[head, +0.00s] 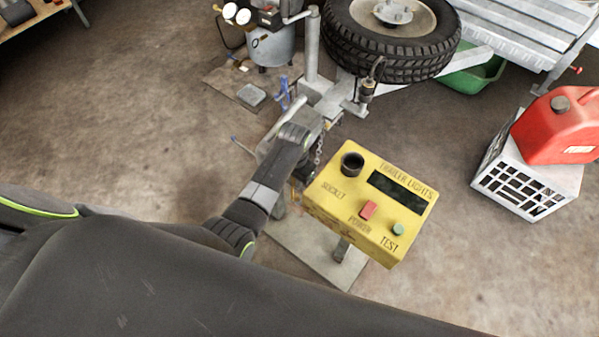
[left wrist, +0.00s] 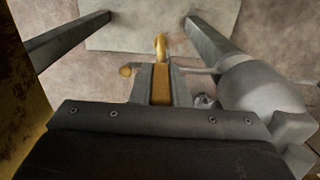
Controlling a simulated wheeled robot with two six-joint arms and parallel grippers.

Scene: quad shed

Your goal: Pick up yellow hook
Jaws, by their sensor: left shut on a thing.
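The yellow hook (left wrist: 160,45) shows in the left wrist view, with its curved end pointing away from the camera. Its yellow shank lies between the two narrow grey fingers of my left gripper (left wrist: 161,84), which is shut on it. In the head view my left gripper (head: 305,170) is low beside the yellow trailer-lights box, mostly hidden by my own arm. The hook cannot be made out clearly there. My right gripper is in neither view.
The yellow trailer-lights box (head: 372,205) stands close right of my left gripper on a post with a grey base plate (head: 335,270). A chain (head: 319,150) hangs from the trailer tongue nearby. A red fuel can (head: 560,130) sits on a white crate (head: 522,180) at right.

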